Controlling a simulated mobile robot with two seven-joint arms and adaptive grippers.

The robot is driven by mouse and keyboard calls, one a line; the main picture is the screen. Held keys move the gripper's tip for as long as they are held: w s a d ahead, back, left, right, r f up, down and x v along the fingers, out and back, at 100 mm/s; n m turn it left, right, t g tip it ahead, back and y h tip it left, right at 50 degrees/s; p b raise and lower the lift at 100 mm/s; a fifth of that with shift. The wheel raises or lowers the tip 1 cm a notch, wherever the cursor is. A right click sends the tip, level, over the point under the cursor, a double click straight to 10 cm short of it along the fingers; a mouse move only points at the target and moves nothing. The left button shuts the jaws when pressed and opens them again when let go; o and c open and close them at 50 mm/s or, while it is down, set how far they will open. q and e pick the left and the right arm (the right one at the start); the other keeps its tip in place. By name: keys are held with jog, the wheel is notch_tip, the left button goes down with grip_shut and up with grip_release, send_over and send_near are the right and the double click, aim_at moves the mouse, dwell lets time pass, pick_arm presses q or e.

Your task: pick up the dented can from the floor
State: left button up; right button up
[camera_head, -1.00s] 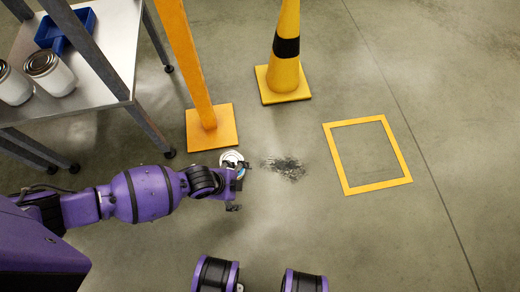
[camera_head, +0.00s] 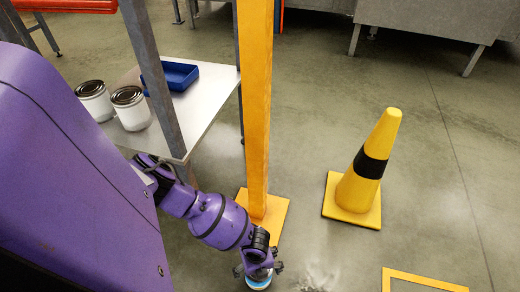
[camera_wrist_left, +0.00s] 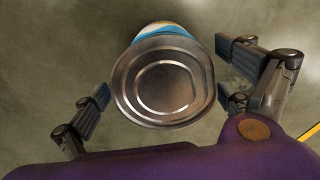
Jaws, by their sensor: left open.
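The can (camera_wrist_left: 165,84) shows its round silver end to the left wrist camera, with a blue, white and yellow label at its far edge. Its lower part (camera_head: 258,284) shows just under my gripper in the head view, near the floor at the foot of the orange post. My left gripper (camera_head: 259,271) is open, with its fingers on either side of the can in the wrist view (camera_wrist_left: 166,88). Gaps show between the fingers and the can there. I cannot make out a dent. My right gripper is not in view.
The orange post (camera_head: 256,110) stands on a square base (camera_head: 274,213) close to my gripper. A yellow cone (camera_head: 375,165) stands to its right. A metal table (camera_head: 215,88) holds two white cans (camera_head: 131,108) and a blue tray (camera_head: 173,76). A yellow floor frame (camera_head: 425,284) lies at lower right.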

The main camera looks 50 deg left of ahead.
pick_arm(q)
notch_tip(320, 180, down, 4)
jog(key=shift+w+r+b, duration=0.15)
jog(key=shift+r+b, duration=0.05)
jog(key=shift+b, duration=0.6)
jog(key=shift+r, duration=0.1)
jog(key=c, duration=1.4)
